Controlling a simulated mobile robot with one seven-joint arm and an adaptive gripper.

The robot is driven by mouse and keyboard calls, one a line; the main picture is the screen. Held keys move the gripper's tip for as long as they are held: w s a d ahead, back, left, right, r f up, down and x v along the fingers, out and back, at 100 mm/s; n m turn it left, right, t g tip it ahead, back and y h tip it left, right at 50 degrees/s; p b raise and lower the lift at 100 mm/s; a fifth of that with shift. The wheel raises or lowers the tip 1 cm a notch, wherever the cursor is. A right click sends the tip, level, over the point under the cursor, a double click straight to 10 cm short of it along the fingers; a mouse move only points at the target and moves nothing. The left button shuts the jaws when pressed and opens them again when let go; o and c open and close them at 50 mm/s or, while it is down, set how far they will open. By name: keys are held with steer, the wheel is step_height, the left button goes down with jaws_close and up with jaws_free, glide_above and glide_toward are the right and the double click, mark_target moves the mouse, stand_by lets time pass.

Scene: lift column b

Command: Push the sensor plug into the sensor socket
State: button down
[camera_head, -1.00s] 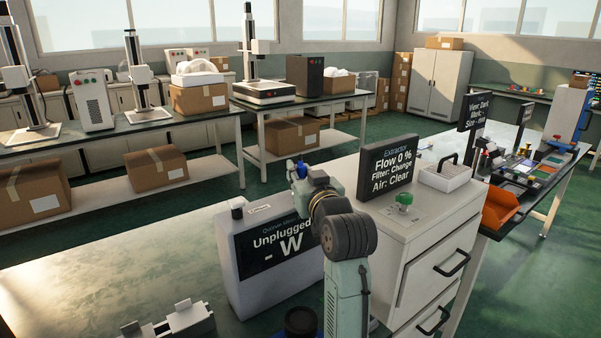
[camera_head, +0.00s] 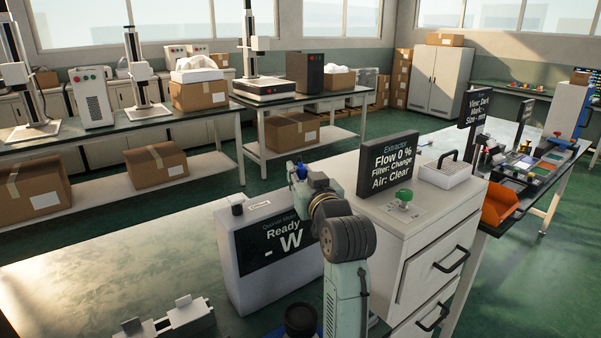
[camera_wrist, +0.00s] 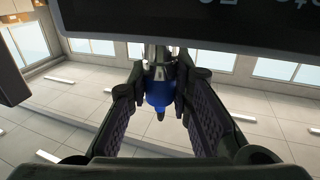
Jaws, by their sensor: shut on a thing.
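The sensor plug (camera_wrist: 159,94) is blue and sits between the fingers of my gripper (camera_wrist: 160,84) in the wrist view. My gripper is shut on it. A shiny metal part (camera_wrist: 158,54) shows at the plug's far end, just below a dark panel edge. I cannot tell where plug ends and socket begins, so the seating itself is not clear. In the head view the meter (camera_head: 243,285) is a pale box whose screen (camera_head: 262,243) reads "Ready" and "- W".
The extractor cabinet (camera_head: 410,245) with its dark display (camera_head: 388,163) and green knob (camera_head: 404,195) stands close right of my arm. A pale fixture (camera_head: 170,322) lies at the front left of the bench (camera_head: 110,265). The bench left of the meter is clear.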

steer(key=c, duration=1.4)
jaws_free()
steer(key=shift+o, duration=0.2)
steer(key=v, duration=1.2)
